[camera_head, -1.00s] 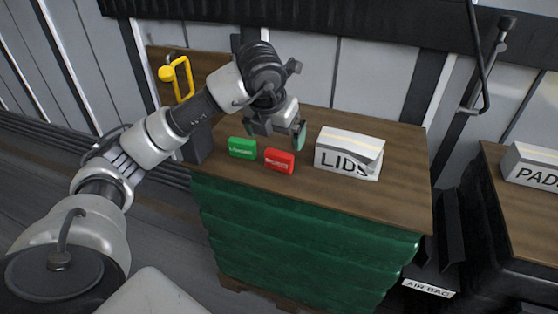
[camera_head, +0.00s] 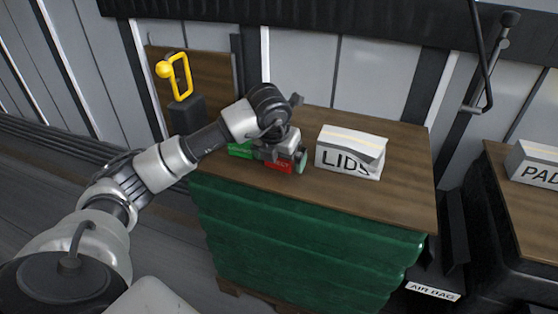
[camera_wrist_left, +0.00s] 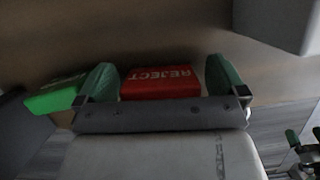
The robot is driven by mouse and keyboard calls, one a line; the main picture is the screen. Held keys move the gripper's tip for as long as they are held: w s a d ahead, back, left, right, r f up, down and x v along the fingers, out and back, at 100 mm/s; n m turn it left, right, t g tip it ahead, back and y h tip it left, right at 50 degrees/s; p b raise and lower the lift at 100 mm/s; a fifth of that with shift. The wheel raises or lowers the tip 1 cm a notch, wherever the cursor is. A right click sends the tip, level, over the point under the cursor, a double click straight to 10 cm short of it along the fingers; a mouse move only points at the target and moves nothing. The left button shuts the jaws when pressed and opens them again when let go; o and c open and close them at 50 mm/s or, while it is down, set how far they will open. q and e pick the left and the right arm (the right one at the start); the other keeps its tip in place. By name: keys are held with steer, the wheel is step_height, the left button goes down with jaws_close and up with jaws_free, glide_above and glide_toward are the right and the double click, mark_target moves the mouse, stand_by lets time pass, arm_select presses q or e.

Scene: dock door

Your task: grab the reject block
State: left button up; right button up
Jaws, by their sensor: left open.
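The reject block is red with white lettering. In the left wrist view the reject block (camera_wrist_left: 160,82) lies between the two green-tipped fingers of my left gripper (camera_wrist_left: 163,85), with narrow gaps showing at its sides. The word REJECT reads upside down there. In the head view the reject block (camera_head: 279,166) is partly hidden by my left gripper (camera_head: 285,158), which is open over it at the table's front edge.
A green block (camera_head: 240,150) lies just left of the reject block, close to the left finger. A white LIDS box (camera_head: 349,153) stands to the right on the wooden top (camera_head: 405,185). A yellow handle (camera_head: 180,76) stands at the back left.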

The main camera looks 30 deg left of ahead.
arm_select(q)
steer(key=c, duration=0.9)
steer(key=shift+r, duration=0.2)
